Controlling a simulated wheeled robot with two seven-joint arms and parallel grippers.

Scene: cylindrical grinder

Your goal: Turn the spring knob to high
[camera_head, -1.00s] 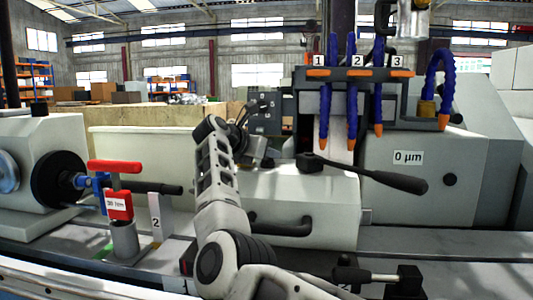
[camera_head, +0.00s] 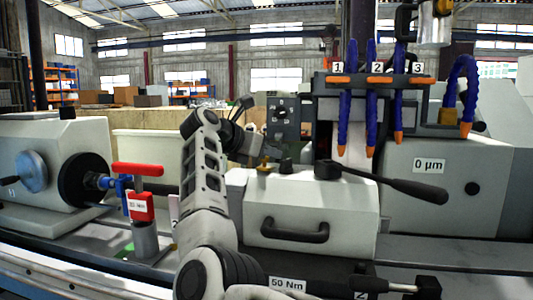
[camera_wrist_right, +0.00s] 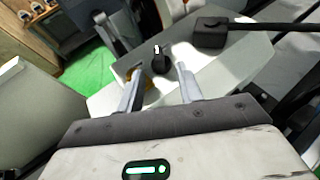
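A small black knob (camera_wrist_right: 160,60) with a pale mark stands on the pale housing's top in the right wrist view. It also shows small in the head view (camera_head: 285,166). A yellowish brass part (camera_head: 264,167) sits beside it and is partly hidden by a finger in the wrist view. My right gripper (camera_wrist_right: 159,80) is open, with its two fingers apart and the knob in the gap just beyond their tips. I see no contact with the knob. In the head view the right gripper (camera_head: 254,150) is small and dark above the housing's left end. Any high setting mark is unreadable. My left gripper is not in view.
A black lever (camera_head: 395,183) rises from a block right of the knob. The housing (camera_head: 335,205) has a front handle (camera_head: 294,231). Blue coolant hoses (camera_head: 371,100) hang behind. A red T-handle tool (camera_head: 139,190) stands at the left.

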